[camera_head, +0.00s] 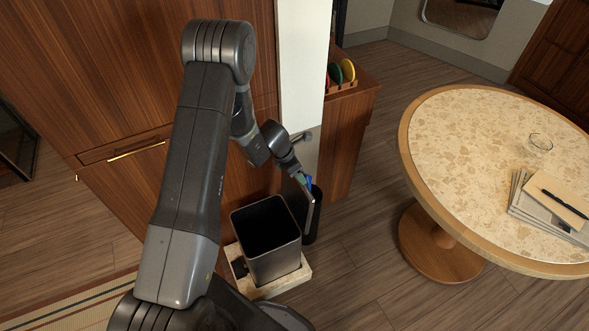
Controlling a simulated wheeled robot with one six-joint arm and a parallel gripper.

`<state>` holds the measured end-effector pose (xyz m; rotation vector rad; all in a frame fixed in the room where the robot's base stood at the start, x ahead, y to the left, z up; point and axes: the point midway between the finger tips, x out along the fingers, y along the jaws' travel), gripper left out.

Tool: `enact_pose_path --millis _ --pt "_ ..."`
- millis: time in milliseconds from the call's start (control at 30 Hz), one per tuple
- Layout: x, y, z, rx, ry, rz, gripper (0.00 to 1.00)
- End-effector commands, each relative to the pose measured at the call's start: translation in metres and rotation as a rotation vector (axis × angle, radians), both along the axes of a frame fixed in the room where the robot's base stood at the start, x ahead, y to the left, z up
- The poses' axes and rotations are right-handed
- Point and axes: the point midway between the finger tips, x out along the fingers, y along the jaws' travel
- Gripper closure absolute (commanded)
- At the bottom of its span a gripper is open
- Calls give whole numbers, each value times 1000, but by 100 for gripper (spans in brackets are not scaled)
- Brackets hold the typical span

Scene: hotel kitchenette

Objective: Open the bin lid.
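The bin (272,262) is a grey rectangular box on a pale stone base (296,276). Its top is open and the dark inside shows. A thin grey panel (309,212), seen nearly edge-on, stands upright at the bin's right side; it looks like the lid, swung up. My gripper (304,181) is at the top of this panel, above and right of the bin's opening. Its fingers are small and partly hidden, and I cannot tell whether they touch or grip the panel.
A dark cylinder (316,222) stands just right of the bin. Wooden cabinets (120,70) and a pale column (303,65) are behind. A round table (440,130) with a glass (539,143), papers and a pen is at right. Floor between bin and table is clear.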

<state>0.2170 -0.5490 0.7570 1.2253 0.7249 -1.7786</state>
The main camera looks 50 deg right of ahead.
Motion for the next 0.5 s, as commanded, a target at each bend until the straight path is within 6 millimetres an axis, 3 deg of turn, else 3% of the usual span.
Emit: enact_pose_path --millis 67,100,200,500 --pt "0 -2 2 -4 0 0 69" --pt "0 -2 2 -4 0 0 24" --pt "0 -1 2 -4 0 0 5" --pt "1 0 2 -1 0 0 5"
